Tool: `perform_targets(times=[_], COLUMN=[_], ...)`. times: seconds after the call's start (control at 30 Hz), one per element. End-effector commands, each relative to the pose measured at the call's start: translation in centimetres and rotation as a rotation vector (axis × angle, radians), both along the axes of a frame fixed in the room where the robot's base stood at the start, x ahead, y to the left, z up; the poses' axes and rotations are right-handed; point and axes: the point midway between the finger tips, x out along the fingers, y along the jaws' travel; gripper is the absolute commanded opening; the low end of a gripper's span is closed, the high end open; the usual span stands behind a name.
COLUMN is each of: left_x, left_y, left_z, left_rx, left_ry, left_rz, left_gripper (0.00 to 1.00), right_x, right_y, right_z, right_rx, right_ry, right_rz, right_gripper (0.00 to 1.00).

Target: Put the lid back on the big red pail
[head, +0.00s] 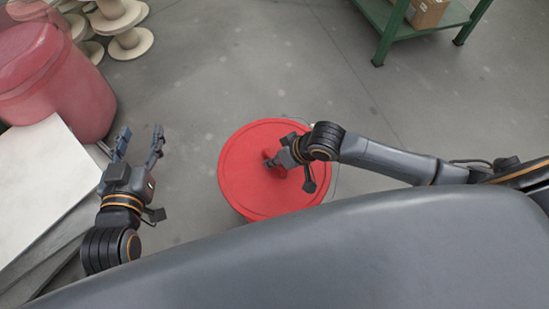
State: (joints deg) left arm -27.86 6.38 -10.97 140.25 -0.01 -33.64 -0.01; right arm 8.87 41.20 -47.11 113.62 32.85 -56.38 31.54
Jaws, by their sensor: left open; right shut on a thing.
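The big red pail (238,212) stands on the floor in front of me, mostly hidden under its round red lid (245,150). The lid lies over the pail's top; I cannot tell whether it is fully seated. My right gripper (271,160) is over the middle of the lid, shut on the lid's raised red knob, which it partly hides. My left gripper (139,134) is open and empty, to the left of the pail, with its fingers pointing away from me.
A white board or tabletop (45,180) is at the left, close to my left arm. A larger red bin (60,80) and pale spools (125,25) stand at the upper left. A green shelf (425,30) with a cardboard box (428,12) is at the upper right. The floor between is clear.

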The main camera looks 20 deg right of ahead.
Motion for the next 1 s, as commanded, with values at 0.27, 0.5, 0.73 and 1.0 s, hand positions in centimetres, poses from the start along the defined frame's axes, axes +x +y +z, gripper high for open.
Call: perform_targets(times=[0.27,0.5,0.73,1.0], left_x=[-0.2,-0.4,-0.6,-0.8], left_y=[0.1,0.2,0.3,0.4], left_z=[-0.5,-1.0,-1.5,-1.9], left_rx=[0.007,0.012,0.019,0.025], left_ry=[0.030,0.057,0.082,0.109], left_rz=[0.002,0.004,0.005,0.007], left_gripper=[0.52,0.52,0.52,0.52], right_x=[0.0,0.0,0.0,-0.1], right_y=[0.0,0.0,0.1,0.1], right_z=[0.1,0.1,0.1,0.1], right_rx=[0.001,0.001,0.001,0.001], right_ry=[-0.001,-0.001,-0.001,-0.001], right_rz=[0.000,0.000,0.000,0.000], right_gripper=[0.00,0.00,0.00,0.00])
